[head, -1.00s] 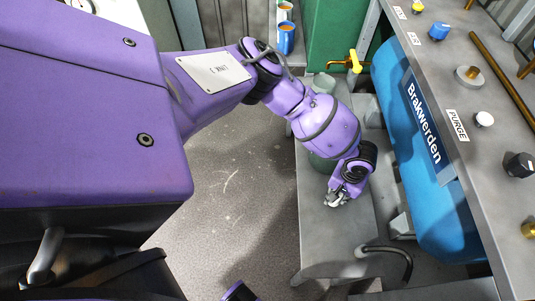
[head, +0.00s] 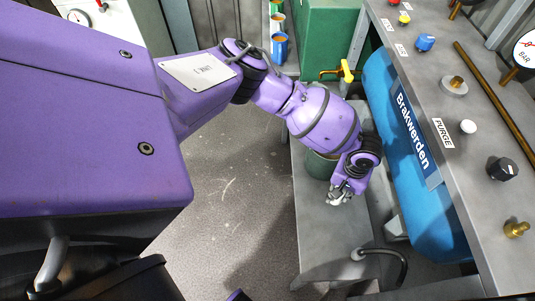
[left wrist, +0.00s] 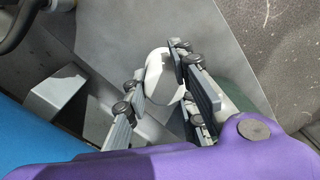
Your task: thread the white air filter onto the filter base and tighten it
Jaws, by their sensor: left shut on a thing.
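My left gripper (head: 340,197) hangs low over the grey bench, left of the blue tank, in the head view. In the left wrist view the fingers (left wrist: 165,92) are shut on a rounded white thing, which looks like the white air filter (left wrist: 160,77). In the head view the filter is too small and covered to make out clearly. A grey disc with a brass stub, which may be the filter base (head: 455,85), is on the sloped panel top, up and right of the gripper and well apart from it. My right gripper is not in view.
The blue tank (head: 405,170) and the grey panel (head: 475,185) with its knobs and brass pipe stand to the right. A yellow-handled tap (head: 347,71) sticks out behind my arm. A dark hose (head: 390,256) bends over the front of the bench (head: 325,240).

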